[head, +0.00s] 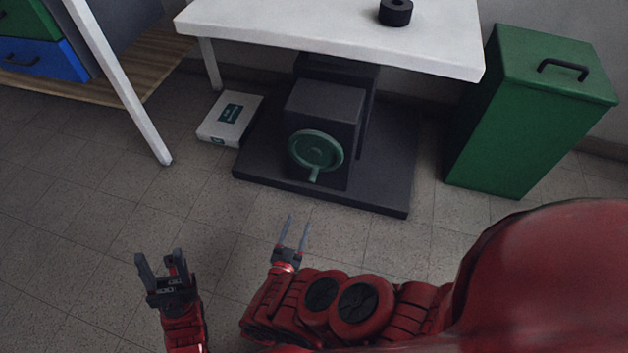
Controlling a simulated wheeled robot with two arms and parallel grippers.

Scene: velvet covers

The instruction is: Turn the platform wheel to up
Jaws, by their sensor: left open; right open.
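The platform wheel (315,150) is a green round disc on the front of a dark box under the white platform. Its small handle (313,175) sticks out at the bottom and points down. The white platform (330,30) rests on a dark column and a dark base (385,180). My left gripper (160,260) is open and empty over the floor, at the lower left, well apart from the wheel. My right gripper (297,225) is open and empty, below and slightly left of the wheel, not touching it. No up marking is visible on the wheel.
A black ring-shaped object (396,12) sits on the platform. A white box (230,118) lies left of the base. A green bin (530,110) stands at right. A white post (120,85) and blue drawer (42,62) are at left. The tiled floor in front is clear.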

